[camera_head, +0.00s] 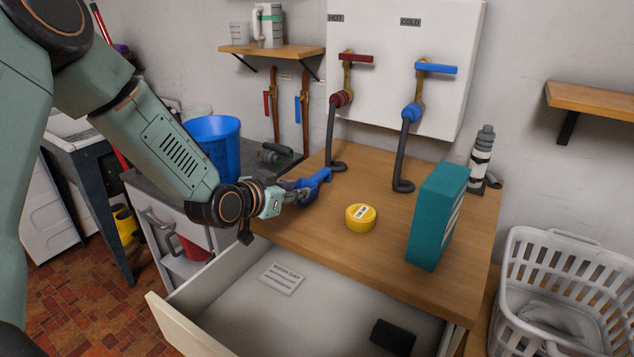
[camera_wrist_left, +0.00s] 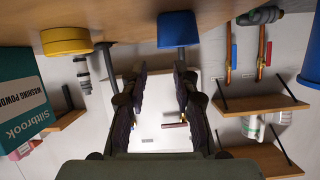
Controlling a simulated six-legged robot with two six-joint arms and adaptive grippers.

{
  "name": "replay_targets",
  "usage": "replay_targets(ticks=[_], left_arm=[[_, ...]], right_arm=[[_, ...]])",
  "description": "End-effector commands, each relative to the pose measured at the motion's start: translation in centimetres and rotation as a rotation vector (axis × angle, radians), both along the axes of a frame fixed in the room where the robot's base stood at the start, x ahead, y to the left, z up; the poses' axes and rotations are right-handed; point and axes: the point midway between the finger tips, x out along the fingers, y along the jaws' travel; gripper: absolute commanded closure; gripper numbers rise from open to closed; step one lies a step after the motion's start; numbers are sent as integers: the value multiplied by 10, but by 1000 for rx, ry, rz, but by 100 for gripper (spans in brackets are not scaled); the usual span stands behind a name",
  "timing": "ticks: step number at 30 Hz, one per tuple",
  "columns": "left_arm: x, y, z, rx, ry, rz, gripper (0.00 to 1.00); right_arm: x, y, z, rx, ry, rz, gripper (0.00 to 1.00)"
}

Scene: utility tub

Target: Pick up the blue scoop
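The blue scoop (camera_head: 318,178) is on the wooden worktop (camera_head: 400,272), near its left edge. My left gripper (camera_head: 298,191) is just to the left of the scoop and partly overlaps it in the head view. In the left wrist view, which looks upside down, the blue scoop (camera_wrist_left: 178,30) shows against the worktop, above the fingertips in the picture. The two fingers of the left gripper (camera_wrist_left: 161,75) are apart, with nothing seen between them. I cannot tell whether a finger touches the scoop. My right gripper is in neither view.
A yellow tin (camera_head: 360,218) and a teal washing powder box (camera_head: 438,215) stand right of the scoop. Two hoses from the taps reach down behind. An open drawer (camera_head: 215,325) juts out below the worktop. A blue bucket (camera_head: 213,140) stands left, behind my arm.

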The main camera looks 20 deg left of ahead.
Motion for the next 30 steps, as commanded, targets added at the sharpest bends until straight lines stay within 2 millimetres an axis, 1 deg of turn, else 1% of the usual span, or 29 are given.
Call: replay_targets(ticks=[4, 11, 18, 21, 30], left_arm=[[10, -1, -8, 4, 1, -1, 71], [24, -4, -15, 3, 1, -2, 71], [55, -11, -29, 5, 0, -2, 71], [63, -12, -31, 2, 0, -2, 71], [68, -13, -31, 0, 0, -1, 72]], right_arm=[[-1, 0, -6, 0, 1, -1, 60], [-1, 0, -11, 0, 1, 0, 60], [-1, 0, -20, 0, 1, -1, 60], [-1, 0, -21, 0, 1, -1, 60], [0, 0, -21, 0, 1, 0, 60]])
